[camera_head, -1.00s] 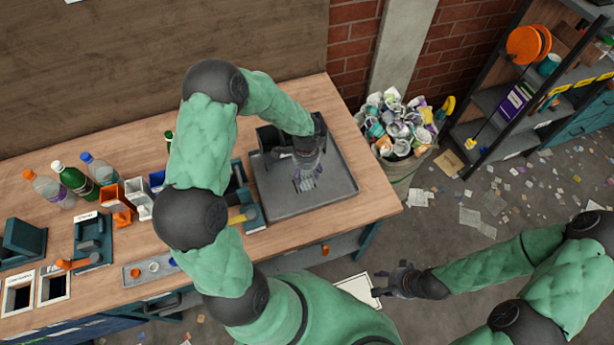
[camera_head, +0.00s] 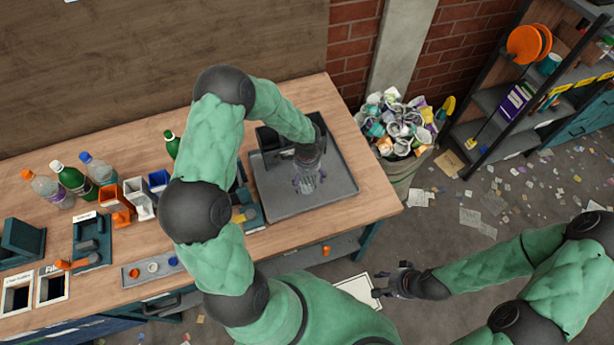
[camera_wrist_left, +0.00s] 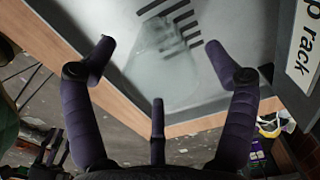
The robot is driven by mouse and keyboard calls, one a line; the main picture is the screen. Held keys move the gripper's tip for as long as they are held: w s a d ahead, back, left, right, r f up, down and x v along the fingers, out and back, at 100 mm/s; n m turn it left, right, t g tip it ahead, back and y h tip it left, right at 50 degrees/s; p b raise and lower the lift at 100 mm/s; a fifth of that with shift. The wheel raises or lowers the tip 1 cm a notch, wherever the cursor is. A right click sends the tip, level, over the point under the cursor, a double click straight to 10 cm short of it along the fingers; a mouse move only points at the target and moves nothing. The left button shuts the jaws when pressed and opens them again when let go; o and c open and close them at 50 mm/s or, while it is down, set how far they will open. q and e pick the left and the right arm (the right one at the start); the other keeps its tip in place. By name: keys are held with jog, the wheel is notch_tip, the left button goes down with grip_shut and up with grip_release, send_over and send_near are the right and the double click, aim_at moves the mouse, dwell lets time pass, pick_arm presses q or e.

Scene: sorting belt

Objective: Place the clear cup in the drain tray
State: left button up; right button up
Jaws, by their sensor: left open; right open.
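The grey drain tray (camera_head: 335,204) sits at the right end of the wooden bench. In the left wrist view its pale surface (camera_wrist_left: 95,20) has dark slots. A see-through shape that looks like the clear cup (camera_wrist_left: 170,70) is over the tray surface, partly across the slots; its outline is faint. My left gripper (camera_head: 308,180) is above the tray, pointing down. In the left wrist view its fingers (camera_wrist_left: 160,62) are spread apart around the cup, without visible grip. My right gripper (camera_head: 385,284) is open and empty, off the bench's front edge.
A dark rack (camera_head: 268,138) stands at the tray's back edge; a "rack" label (camera_wrist_left: 303,50) shows in the wrist view. Several bottles (camera_head: 75,180) and small bins (camera_head: 140,200) stand to the left. A full waste bin (camera_head: 400,130) stands beyond the bench's right end.

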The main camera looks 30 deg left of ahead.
pick_arm(q)
notch_tip(320, 180, up, 12)
jog(key=p, duration=0.1)
jog(key=s+d+f+n+h, duration=0.1)
jog(key=s+d+f, duration=0.1)
jog(key=d+f, duration=0.2)
jog(key=s+d+f+n+h, duration=0.1)
jog(key=s+d+f+n, duration=0.1)
jog(key=d+f, duration=0.1)
jog(key=s+d+f+n+h, duration=0.1)
jog(key=s+d+f, duration=0.2)
jog(key=d, duration=0.3)
jog(key=shift+s+d+f+n+h, duration=0.1)
jog(key=shift+f+n+h, duration=0.25)
jog(key=shift+f, duration=0.5)
jog(key=s+d+f+n, duration=0.5)
jog(key=s+n, duration=0.1)
jog(key=s, duration=0.3)
jog(key=shift+s+f, duration=0.35)
jog(key=shift+f, duration=0.05)
